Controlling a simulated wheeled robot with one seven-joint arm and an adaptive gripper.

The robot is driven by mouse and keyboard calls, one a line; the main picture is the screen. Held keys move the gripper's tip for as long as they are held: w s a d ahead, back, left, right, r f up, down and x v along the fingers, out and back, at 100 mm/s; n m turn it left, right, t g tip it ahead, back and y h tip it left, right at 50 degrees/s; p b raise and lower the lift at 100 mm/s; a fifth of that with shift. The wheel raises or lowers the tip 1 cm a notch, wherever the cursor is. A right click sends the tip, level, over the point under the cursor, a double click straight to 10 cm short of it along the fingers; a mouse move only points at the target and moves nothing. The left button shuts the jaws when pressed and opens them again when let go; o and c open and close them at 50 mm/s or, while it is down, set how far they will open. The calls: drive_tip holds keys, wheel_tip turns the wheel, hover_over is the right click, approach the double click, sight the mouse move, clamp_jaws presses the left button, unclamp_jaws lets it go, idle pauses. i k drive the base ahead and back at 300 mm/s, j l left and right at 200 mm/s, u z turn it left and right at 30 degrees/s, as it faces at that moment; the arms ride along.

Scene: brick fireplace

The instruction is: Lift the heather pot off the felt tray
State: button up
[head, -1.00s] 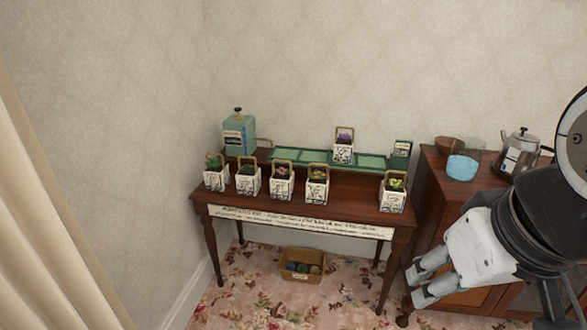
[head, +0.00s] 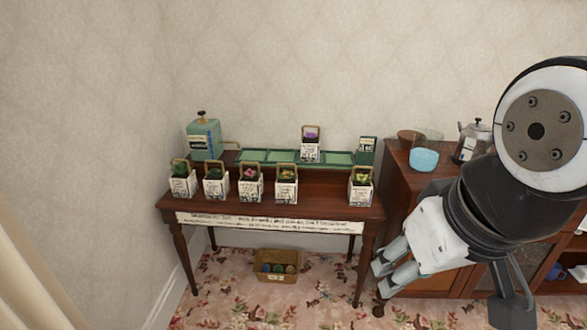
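A white pot with a wooden handle and a purple plant (head: 311,144), which looks like the heather, stands on the green felt tray (head: 256,157) at the back of the desk. The tray is long and divided into sections, and the pot is on its right half. My gripper (head: 384,268) is at the lower right, in front of the desk's right end and below its top, well apart from the pot. Its two fingers are spread a little with nothing between them.
Several similar potted plants (head: 250,184) line the front of the desk (head: 325,198). A green canister (head: 203,138) stands back left. A cabinet (head: 405,180) at right holds a blue bowl (head: 424,159) and kettle (head: 472,141). A basket (head: 278,266) sits underneath.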

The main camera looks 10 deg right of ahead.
sight(310, 144)
drive_tip(key=i+j, duration=0.2)
drive_tip(key=i, duration=0.4)
drive_tip(key=i+j, duration=0.2)
drive_tip(key=i, duration=0.4)
drive_tip(key=i+j, duration=0.2)
drive_tip(key=i, duration=0.4)
